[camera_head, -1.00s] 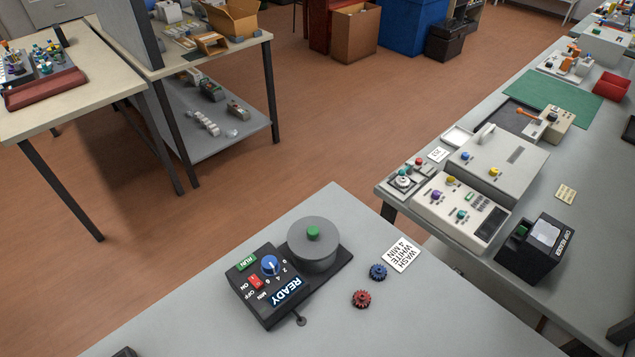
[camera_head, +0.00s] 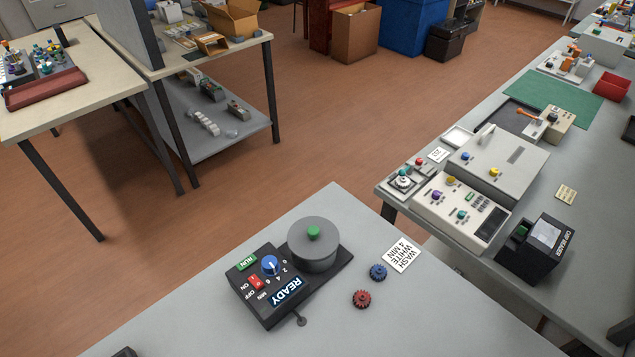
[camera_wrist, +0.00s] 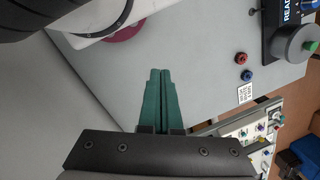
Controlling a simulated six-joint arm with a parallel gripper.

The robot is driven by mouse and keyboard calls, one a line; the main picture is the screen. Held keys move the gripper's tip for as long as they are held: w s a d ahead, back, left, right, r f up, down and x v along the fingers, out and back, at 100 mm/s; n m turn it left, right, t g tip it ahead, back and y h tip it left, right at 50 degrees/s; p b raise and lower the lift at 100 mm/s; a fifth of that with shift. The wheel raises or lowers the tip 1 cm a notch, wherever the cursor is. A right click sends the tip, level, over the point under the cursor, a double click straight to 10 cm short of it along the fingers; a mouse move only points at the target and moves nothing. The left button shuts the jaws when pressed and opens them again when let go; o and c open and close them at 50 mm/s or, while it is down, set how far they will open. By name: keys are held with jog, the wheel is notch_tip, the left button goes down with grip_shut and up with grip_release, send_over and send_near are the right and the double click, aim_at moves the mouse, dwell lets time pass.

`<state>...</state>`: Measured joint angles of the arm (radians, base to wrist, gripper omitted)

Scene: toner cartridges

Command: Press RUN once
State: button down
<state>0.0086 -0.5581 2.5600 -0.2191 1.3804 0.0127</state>
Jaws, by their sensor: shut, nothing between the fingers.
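A grey round drum (camera_head: 314,247) with a green top knob (camera_head: 313,232) sits on the same base. In the wrist view, part of the box (camera_wrist: 283,40) shows at the upper right. My gripper (camera_wrist: 159,72) has green fingers, shut and empty, and is apart from the box. It is not seen in the head view.
A blue gear (camera_head: 378,272) and a red gear (camera_head: 361,298) lie right of the box. A card (camera_head: 402,254) reading WASH WHITE 4 MIN lies beside them. The table's front area is clear. Another bench (camera_head: 590,215) with devices stands at the right.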

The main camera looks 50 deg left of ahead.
dwell(0.6)
jog(key=w+a+r+n+t+h, duration=0.15)
jog(key=w+a+n+h, duration=0.4)
jog(key=w, duration=0.55)
jog(key=w+a+n+t, duration=0.2)
jog(key=w+a+n, duration=0.2)
jog(key=a, duration=0.9)
jog(key=s+a+f+n+t+y, duration=0.2)
jog(key=s+a, duration=0.3)
jog(key=a, duration=0.4)
jog(key=s+a+f+n+t+y, duration=0.1)
jog(key=s+a, duration=0.4)
jog(key=a, duration=0.5)
jog(key=s+a+f+n+t+y, duration=0.2)
jog(key=s+a+f+n, duration=0.1)
jog(key=a, duration=0.7)
jog(key=shift+s+a+n+t+y, duration=0.15)
jog(key=shift+s+n+t+y, duration=0.2)
jog(key=shift+s+n, duration=0.65)
jog(key=shift+s+f+m, duration=0.2)
jog(key=shift+f+m, duration=0.05)
